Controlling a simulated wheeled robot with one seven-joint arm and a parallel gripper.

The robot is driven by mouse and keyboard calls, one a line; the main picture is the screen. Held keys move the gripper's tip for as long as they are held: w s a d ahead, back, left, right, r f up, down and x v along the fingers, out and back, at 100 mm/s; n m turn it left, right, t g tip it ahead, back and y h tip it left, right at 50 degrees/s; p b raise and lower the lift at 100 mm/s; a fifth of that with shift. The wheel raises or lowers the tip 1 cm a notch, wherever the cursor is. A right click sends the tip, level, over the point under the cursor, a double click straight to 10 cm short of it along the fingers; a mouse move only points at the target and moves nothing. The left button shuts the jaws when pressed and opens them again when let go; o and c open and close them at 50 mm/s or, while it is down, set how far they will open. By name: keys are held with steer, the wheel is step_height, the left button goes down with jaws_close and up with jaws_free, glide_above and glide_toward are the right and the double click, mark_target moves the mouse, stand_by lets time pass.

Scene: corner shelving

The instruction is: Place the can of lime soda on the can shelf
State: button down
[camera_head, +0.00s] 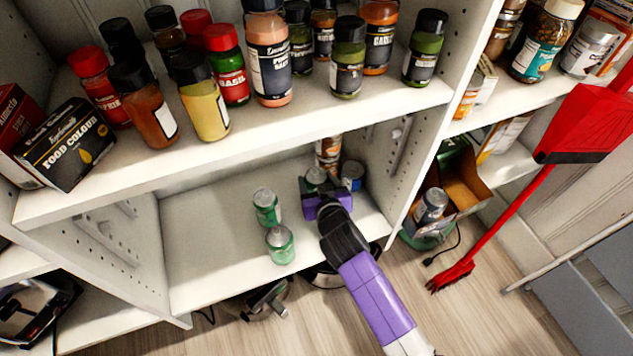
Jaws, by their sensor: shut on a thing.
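My purple and black gripper (322,192) reaches into the lower white shelf (205,235), toward its right side. It is shut on a can with a silver top and a green side, which looks like the can of lime soda (315,177). The gripper hides most of this can, and I cannot tell whether its base touches the shelf. A blue can (352,172) stands close to its right, and an orange and white can (329,149) stands behind. Two green cans stand apart to the left, one farther back (266,206) and one near the front edge (280,244).
The upper shelf (300,125) carries several spice jars and a food colour box (65,145), overhanging the lower shelf. A divider (425,150) rises right of my gripper. A cardboard box with a can (431,205) and a red broom (500,225) are farther right. The lower shelf's left is bare.

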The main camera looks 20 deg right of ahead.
steer(key=shift+f+b, duration=0.6)
steer(key=c, duration=0.6)
jaws_free()
steer(key=shift+s+f, duration=0.1)
steer(key=shift+f, duration=0.05)
steer(key=shift+o, duration=0.9)
steer(key=shift+s+f, duration=0.1)
steer(key=shift+f, duration=0.05)
steer(key=shift+r+p, duration=0.35)
steer(key=shift+p, duration=0.05)
steer(key=p+v, duration=0.1)
steer(key=v, duration=0.5)
steer(key=r+p+v, duration=0.1)
steer(key=v, duration=0.5)
